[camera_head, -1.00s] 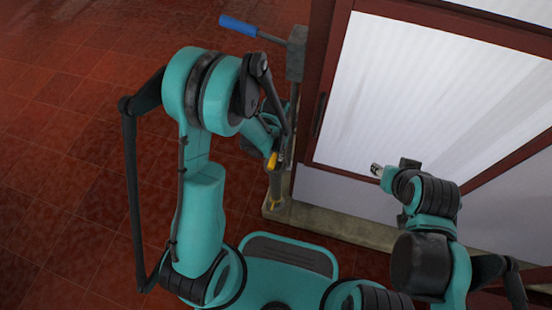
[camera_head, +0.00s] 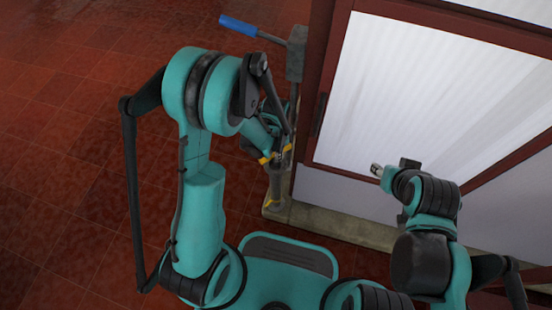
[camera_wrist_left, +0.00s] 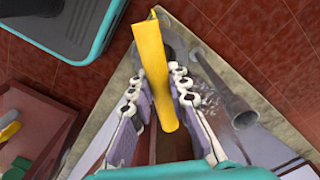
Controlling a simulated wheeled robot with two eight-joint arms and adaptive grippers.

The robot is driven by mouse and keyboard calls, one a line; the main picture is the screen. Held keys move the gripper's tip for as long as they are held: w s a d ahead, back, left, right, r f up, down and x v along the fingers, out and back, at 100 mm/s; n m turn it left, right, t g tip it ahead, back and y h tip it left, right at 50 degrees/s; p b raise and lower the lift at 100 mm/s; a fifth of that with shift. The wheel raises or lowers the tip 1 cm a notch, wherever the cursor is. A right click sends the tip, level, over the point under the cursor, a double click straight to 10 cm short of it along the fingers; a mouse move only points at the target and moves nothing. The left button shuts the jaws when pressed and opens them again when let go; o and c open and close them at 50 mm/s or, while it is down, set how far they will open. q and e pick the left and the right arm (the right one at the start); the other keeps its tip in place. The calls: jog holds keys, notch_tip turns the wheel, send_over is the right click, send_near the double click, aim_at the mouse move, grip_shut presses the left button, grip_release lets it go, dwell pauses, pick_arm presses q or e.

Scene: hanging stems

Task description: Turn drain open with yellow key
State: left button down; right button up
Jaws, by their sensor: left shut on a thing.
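The yellow key shows as a long bar (camera_wrist_left: 153,70) in the left wrist view, running lengthwise between the fingers. My left gripper (camera_wrist_left: 157,85) is shut on it. In the head view the left gripper (camera_head: 276,157) is low beside the grey post, partly behind my arm, and yellow ends of the key (camera_head: 265,160) show on both sides of it. A short grey upright pipe (camera_head: 277,186) stands just below the gripper, with a yellow mark near its foot. The key's contact with the drain is hidden. My right gripper (camera_head: 377,169) is far from the key; its jaws are too small to read.
A grey post with a box (camera_head: 297,55) and a blue-handled lever (camera_head: 238,26) stands behind the gripper. A red-framed white panel (camera_head: 420,95) rises at the right above a stone ledge (camera_head: 345,225). Red tiled floor is open at left.

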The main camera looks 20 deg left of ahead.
pick_arm(q)
jog(key=shift+m, duration=0.7)
jog(key=m, duration=0.4)
jog(key=shift+m, duration=0.4)
jog(key=m, duration=0.4)
jog(key=shift+m, duration=0.4)
jog(key=shift+m, duration=0.9)
